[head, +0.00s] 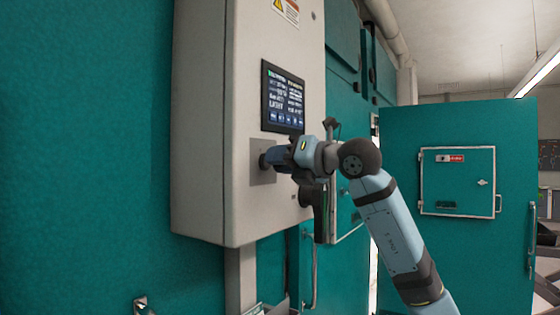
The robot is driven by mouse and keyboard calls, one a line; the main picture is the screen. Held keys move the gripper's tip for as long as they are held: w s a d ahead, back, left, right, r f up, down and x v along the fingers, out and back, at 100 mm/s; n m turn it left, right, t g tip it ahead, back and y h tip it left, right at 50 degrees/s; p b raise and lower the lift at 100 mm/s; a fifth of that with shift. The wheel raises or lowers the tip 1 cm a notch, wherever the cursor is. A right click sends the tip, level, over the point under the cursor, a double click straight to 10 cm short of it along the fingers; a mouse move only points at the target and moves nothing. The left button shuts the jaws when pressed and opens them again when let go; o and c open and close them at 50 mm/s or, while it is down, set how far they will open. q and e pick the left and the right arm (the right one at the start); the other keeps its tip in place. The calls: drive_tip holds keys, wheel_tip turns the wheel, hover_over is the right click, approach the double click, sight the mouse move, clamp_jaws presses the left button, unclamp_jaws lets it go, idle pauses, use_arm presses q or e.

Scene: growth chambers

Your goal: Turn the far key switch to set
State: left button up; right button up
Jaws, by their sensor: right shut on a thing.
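The key switch (264,161) sits on a square plate (262,175) on the front of a light grey control cabinet, below its screen. My right gripper (270,158) is at the switch, with its fingers shut on it. The gripper and wrist cover most of the switch, so its key position and any labels are hidden. My left gripper is not in view.
A dark touch screen (283,98) is just above my right gripper. The grey cabinet (215,130) juts out from teal chamber walls. An open teal door (455,255) with a small hatch (457,181) stands to the right, behind my right arm.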

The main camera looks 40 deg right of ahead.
drive_tip(key=o, duration=0.6)
drive_tip(key=shift+s+d, duration=0.2)
drive_tip(key=shift+s, duration=0.2)
drive_tip(key=b+v, duration=0.2)
drive_tip(key=v, duration=1.1)
drive_tip(key=shift+a+b, duration=0.1)
drive_tip(key=shift+b, duration=0.2)
